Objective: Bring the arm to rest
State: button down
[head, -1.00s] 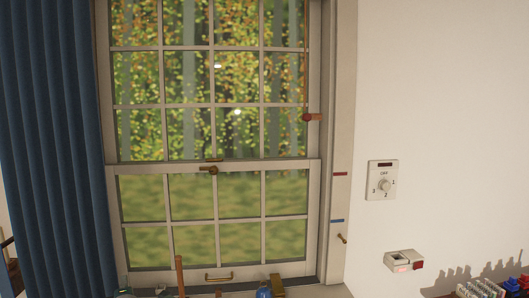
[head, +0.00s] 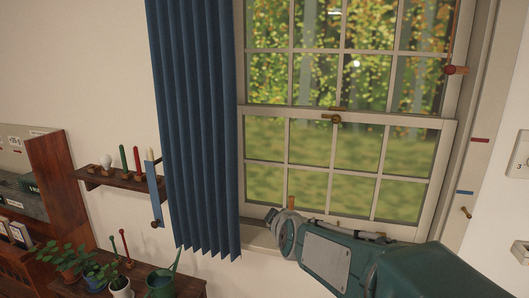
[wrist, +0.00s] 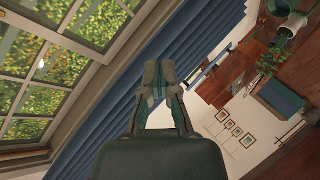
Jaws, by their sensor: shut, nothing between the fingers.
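My arm (head: 335,258) reaches in from the lower right of the head view and crosses in front of the window sill. My gripper (wrist: 159,72) shows in the wrist view, with its two grey-green fingers together and nothing between them. It points past the blue curtain, with no contact visible. In the head view I cannot make out the fingers.
The sash window (head: 345,145) stands behind my arm. A blue curtain (head: 195,120) hangs to its left. Further left are a small wall shelf (head: 125,180) and a bench with potted plants (head: 68,258) and a watering can (head: 162,280). Bare wall lies between.

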jog(key=s+d+f+m+g+h, duration=0.1)
jog(key=s+d+m, duration=0.3)
jog(key=s, duration=0.6)
jog(key=s+d+f+m+g+h, duration=0.1)
jog(key=s+d+m+g, duration=0.3)
jog(key=s, duration=0.6)
jog(key=s+d+f+m+g, duration=0.2)
jog(key=s+d+f+m, duration=0.1)
jog(key=s, duration=0.7)
jog(key=shift+s+d+f+m+g+h, duration=0.3)
jog(key=shift+d+m+h, duration=0.1)
jog(key=shift+d+m, duration=0.25)
dwell(0.8)
